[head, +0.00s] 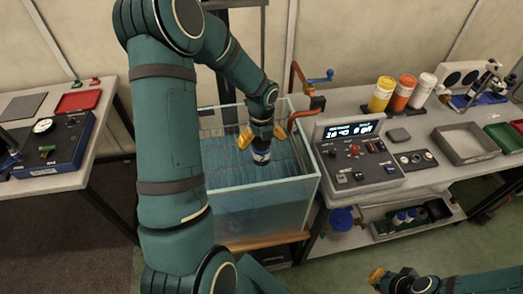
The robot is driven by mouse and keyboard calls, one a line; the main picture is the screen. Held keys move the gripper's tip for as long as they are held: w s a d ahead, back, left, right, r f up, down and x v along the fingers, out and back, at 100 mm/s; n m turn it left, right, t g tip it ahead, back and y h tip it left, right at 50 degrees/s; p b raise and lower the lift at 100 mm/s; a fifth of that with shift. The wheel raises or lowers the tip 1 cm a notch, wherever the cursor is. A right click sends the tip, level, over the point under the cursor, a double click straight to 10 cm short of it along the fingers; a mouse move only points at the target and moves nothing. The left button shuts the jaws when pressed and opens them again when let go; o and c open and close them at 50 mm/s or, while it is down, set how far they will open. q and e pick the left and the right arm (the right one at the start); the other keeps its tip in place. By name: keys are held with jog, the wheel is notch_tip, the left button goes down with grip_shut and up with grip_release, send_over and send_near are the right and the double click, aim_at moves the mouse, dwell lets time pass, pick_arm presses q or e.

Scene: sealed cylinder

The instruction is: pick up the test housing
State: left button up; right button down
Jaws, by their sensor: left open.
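A small dark cylinder with a pale band (261,156), which looks like the test housing, shows just below my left gripper (262,137), over the water in the glass tank (262,205). The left gripper's orange fingers are spread wide, one on each side above the cylinder. I cannot tell whether the cylinder touches the gripper or what it rests on. My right gripper (377,276) is low at the bottom right, over the floor and away from the tank. Its fingers are too small to read.
A control box with a display (357,155) stands right of the tank. A red crank with a blue handle (308,95) rises at the tank's rear right corner. Yellow, orange and white jars (402,94) and a grey tray (463,144) stand on the right bench. A side table (60,180) is at left.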

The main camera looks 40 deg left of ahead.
pick_arm(q)
jog(key=shift+f, duration=0.3)
jog(key=c, duration=1.4)
jog(key=shift+r, duration=0.1)
